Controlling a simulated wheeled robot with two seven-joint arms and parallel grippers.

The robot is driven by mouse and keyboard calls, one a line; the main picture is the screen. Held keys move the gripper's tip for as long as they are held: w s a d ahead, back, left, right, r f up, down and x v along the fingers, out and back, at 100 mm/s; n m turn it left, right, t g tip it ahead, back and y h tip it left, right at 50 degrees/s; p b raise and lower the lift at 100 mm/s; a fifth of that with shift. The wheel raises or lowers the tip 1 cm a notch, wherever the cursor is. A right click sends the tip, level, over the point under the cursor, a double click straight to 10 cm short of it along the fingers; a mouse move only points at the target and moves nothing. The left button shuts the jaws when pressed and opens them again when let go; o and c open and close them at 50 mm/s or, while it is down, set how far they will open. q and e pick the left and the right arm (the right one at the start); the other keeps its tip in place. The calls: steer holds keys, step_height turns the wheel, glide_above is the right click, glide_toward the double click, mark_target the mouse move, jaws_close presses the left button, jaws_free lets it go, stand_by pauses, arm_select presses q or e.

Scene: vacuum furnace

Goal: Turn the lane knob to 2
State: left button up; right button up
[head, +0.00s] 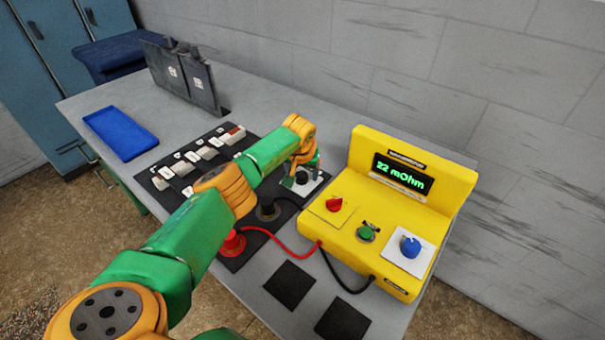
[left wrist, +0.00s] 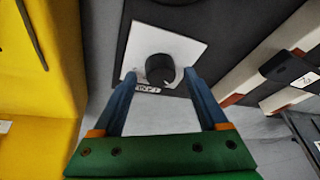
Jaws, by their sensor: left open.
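The lane knob (left wrist: 161,68) is a black round knob on a white square plate (left wrist: 183,48) with a small label, on the dark board. In the head view the knob (head: 302,178) is partly hidden by my left gripper (head: 304,170). In the left wrist view my left gripper (left wrist: 160,77) is open, with one blue finger on each side of the knob's near part. I cannot tell whether the fingers touch it. The knob's pointer is not clear. My right gripper is not in view.
A yellow meter (head: 340,235) reading "22 mOhm" stands right of the knob, with red, green and blue controls. Red and black cables run from it to posts on the dark board (head: 232,262). Several pale blocks (head: 185,167) lie left. A blue tray (head: 121,133) stands farther left.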

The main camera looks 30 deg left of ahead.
arm_select(q)
steer(key=shift+s+r, duration=0.1)
steer(key=shift+s, duration=0.05)
steer(key=shift+c, duration=0.7)
jaws_close()
